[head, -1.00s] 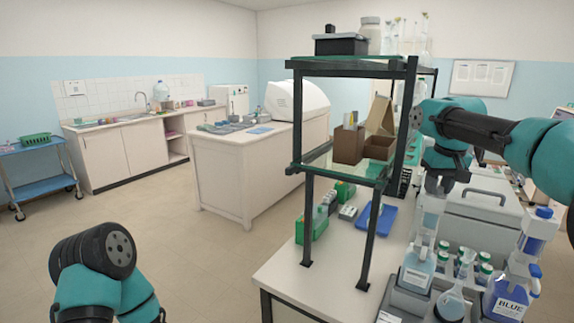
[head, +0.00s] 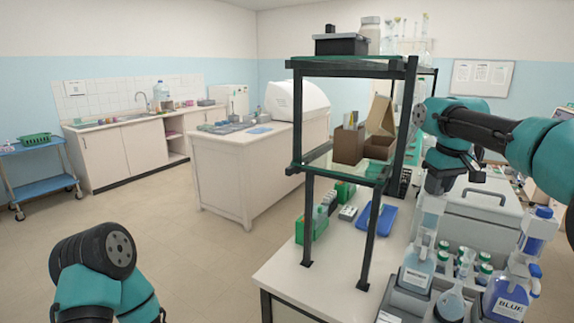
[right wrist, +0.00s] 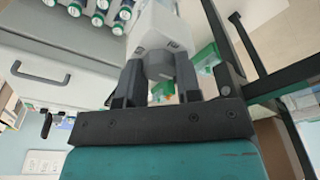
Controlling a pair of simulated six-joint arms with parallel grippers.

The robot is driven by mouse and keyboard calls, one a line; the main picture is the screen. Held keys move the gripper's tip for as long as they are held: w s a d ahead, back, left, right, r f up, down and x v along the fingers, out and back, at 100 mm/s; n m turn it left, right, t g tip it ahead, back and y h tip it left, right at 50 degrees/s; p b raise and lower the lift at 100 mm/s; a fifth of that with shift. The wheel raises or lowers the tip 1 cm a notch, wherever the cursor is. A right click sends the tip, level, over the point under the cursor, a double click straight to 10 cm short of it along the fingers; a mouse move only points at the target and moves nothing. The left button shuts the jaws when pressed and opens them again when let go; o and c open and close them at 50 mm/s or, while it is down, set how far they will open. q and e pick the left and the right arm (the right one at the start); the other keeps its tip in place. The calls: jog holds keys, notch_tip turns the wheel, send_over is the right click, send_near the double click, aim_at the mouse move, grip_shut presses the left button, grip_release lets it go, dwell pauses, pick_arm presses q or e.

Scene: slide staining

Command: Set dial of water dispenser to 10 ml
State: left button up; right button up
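The water dispenser (head: 416,278) is a clear bottle with a white label and a tall pale top, upright in a grey rack at the lower right of the head view. My right gripper (head: 433,190) is over its top. In the right wrist view, the two dark fingers of my right gripper (right wrist: 160,92) flank the grey dial part (right wrist: 160,66) and appear closed against its sides. The dial's numbers cannot be read in either view. My left gripper is out of view; only part of my left arm shows at the lower left.
The blue dispenser (head: 507,298) stands to the right in the same rack, with a flask (head: 451,303) between. Green-capped vials (head: 484,272) stand behind. A black-framed shelf (head: 375,200) rises close on the left. A grey box with a handle (head: 485,205) is behind.

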jog(key=o, duration=0.3)
jog(key=shift+r, duration=3)
